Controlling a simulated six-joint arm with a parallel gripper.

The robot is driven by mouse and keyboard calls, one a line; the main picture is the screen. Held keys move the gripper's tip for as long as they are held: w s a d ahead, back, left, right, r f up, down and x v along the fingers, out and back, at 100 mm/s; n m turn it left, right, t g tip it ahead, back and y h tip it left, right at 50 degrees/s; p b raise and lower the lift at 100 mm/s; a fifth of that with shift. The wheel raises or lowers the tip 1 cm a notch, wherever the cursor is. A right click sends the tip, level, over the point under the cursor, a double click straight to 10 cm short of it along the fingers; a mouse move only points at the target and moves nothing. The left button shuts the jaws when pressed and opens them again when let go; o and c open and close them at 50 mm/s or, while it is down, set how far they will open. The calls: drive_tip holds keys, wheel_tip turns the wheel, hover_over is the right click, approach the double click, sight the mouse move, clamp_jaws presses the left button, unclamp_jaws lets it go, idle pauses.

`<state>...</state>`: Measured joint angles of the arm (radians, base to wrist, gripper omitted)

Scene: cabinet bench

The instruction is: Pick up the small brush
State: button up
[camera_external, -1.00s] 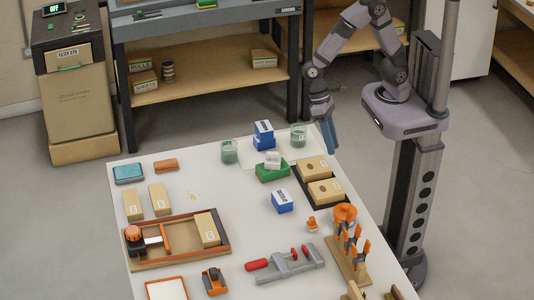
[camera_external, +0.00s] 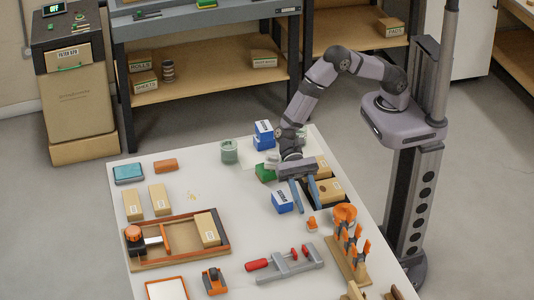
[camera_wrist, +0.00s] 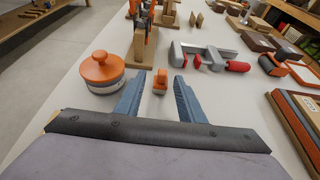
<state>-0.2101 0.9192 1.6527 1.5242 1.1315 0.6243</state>
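A small orange piece (camera_external: 312,224), which looks like the small brush, stands on the white table near the right edge. My gripper (camera_external: 308,207) is open and empty, pointing down above the table, a little behind the brush. In the wrist view both blue-grey fingers of my gripper (camera_wrist: 158,80) are spread apart. I cannot tell their exact height above the table.
An orange-lidded round pot (camera_wrist: 102,72) stands close beside the brush. A wooden rack with orange-handled tools (camera_external: 348,262) and a red-handled clamp (camera_external: 290,265) are nearby. A blue box (camera_external: 281,202) and cardboard boxes (camera_external: 330,190) lie near my fingers.

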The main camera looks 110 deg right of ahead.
sight(313, 225)
drive_tip(key=shift+w+f+p+x, duration=0.1)
drive_tip(key=shift+p+x, duration=0.4)
drive_tip(key=shift+x, duration=1.1)
drive_tip(key=shift+w+f+p+x, duration=0.15)
drive_tip(key=shift+p+x, duration=0.35)
drive_tip(key=shift+x, duration=1.15)
drive_tip(key=shift+d, duration=0.1)
drive_tip(key=c, duration=0.9)
